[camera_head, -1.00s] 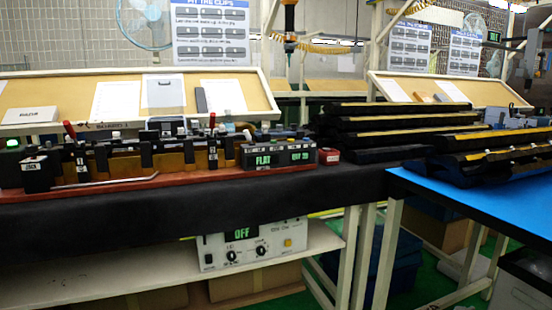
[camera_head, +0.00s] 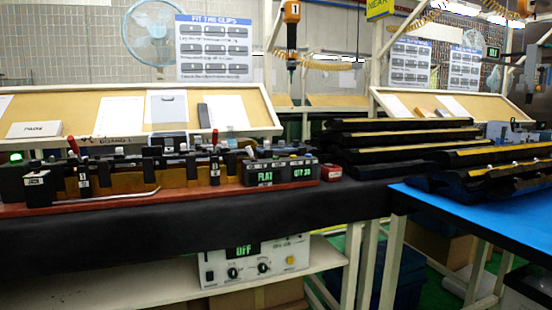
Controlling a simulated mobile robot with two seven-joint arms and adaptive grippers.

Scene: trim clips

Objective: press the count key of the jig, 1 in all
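The jig (camera_head: 130,178) stands on the dark bench at left, a long fixture on a red-brown base with black clamps and red-tipped levers. Its display box (camera_head: 281,172) is at the right end, with green text that reads "FLAT" and a "QTY" number too small to read surely. A row of small keys or labels runs along the top of the box; I cannot tell which is the count key. A small red block (camera_head: 331,172) sits just right of the box. Neither of my grippers is in view.
Stacked black trim parts (camera_head: 400,140) lie right of the jig. A blue-topped table (camera_head: 500,215) stands at right with more trims. A power unit (camera_head: 254,262) reading "OFF" sits on the shelf below. An orange driver (camera_head: 291,12) hangs above. The bench front edge (camera_head: 190,225) is clear.

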